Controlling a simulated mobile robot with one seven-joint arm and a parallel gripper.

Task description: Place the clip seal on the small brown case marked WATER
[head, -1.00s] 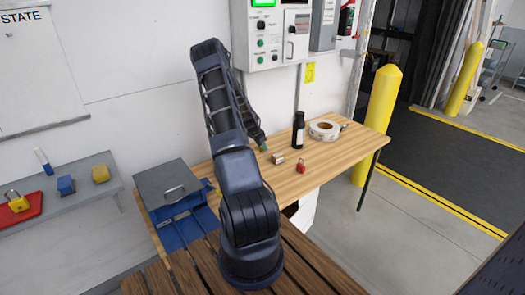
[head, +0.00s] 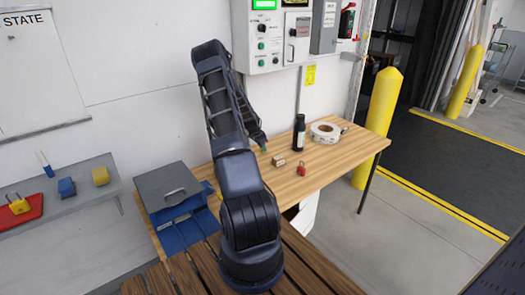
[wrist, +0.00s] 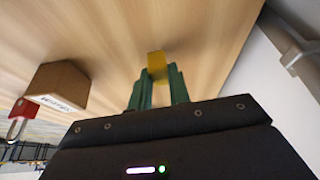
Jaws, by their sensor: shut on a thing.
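My gripper (wrist: 158,88), with green fingers, is shut on a small yellow piece, which I take for the clip seal (wrist: 156,65), above the wooden table. The fingers cover part of the seal. The small brown case (wrist: 60,84) stands on the table left of the fingers in the wrist view, apart from them. Its white label is too blurred to read. In the head view the case (head: 278,160) is just right of my fingertips (head: 264,149), which are mostly hidden behind my arm. The seal cannot be made out there.
A red padlock (head: 301,170) lies near the case and also shows in the wrist view (wrist: 22,112). A black bottle (head: 299,134) and a white tape roll (head: 325,132) stand farther back. A grey box (head: 167,185) is at the left. The table's right part is clear.

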